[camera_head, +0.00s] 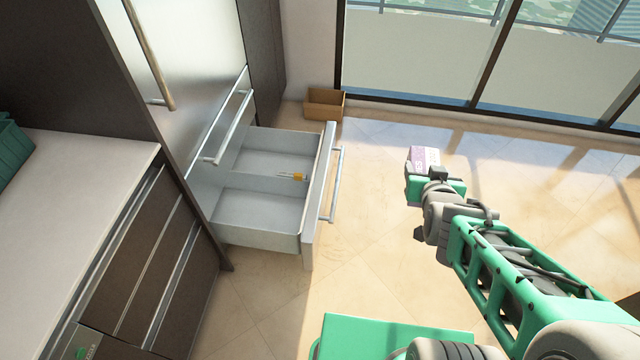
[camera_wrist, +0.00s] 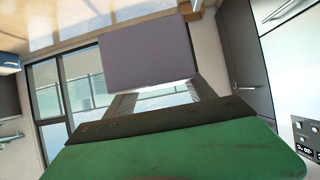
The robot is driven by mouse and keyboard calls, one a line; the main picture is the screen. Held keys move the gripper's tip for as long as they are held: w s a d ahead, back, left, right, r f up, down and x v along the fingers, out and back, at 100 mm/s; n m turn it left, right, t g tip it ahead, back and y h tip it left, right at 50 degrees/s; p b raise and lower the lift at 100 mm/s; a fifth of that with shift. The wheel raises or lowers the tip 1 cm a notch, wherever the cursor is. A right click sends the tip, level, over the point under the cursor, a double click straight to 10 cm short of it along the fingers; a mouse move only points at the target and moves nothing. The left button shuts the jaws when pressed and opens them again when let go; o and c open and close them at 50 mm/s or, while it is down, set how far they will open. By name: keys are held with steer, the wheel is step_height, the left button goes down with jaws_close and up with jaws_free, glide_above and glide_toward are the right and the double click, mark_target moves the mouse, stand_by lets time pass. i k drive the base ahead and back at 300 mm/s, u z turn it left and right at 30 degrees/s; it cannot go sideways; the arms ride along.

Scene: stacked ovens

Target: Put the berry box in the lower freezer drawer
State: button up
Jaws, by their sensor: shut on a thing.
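The berry box (camera_head: 427,156), small with a white and purple face, is held at the tip of my gripper (camera_head: 418,172) in the head view. In the wrist view the box is a plain purple-grey block (camera_wrist: 148,52) between the two fingers of my gripper (camera_wrist: 160,97). The gripper is shut on it. The lower freezer drawer (camera_head: 262,239) is pulled out from the steel fridge, with a divider across its inside. A small orange and white item lies by the divider (camera_head: 292,176). The gripper and box are to the right of the drawer, apart from it.
The drawer's front handle (camera_head: 338,185) sticks out toward my arm. Above it is a closed upper drawer with a handle (camera_head: 228,127). A cardboard box (camera_head: 324,104) stands on the floor behind. A white counter (camera_head: 70,215) is at left. Open floor lies between drawer and arm.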

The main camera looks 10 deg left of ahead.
mark_target(277, 224)
steer(key=z, duration=0.15)
steer(key=i, duration=3.25)
steer(key=u, duration=4.75)
